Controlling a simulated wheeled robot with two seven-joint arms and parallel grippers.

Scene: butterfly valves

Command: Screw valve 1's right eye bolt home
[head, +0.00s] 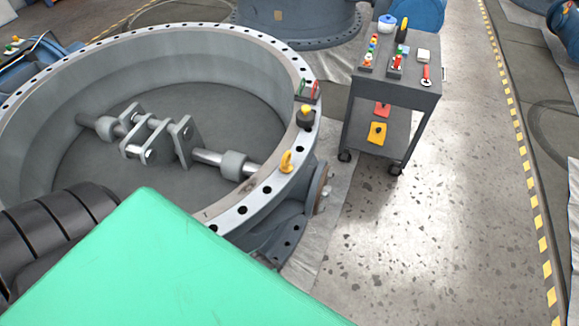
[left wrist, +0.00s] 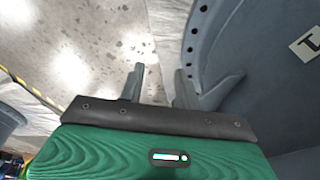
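Valve 1 is a large grey ring-shaped body, with a pale drilled flange (head: 262,205) in the head view. A yellow eye bolt (head: 286,162) stands upright on the right part of this flange; whether its shoulder meets the flange is too small to tell. In the left wrist view, the blue-grey valve body (left wrist: 270,100) carries a white plate marked 1 (left wrist: 308,44). My left gripper (left wrist: 160,82) has its two fingers apart with nothing between them, beside the valve's outer wall. The eye bolt does not show in that view. My right gripper is not in view.
A dark trolley (head: 395,92) with small tools and parts stands right of the valve. A black and yellow object (head: 306,116) and a red and green item (head: 309,88) sit on the flange. My green arm part covers the lower foreground. Open floor (head: 450,210) lies right.

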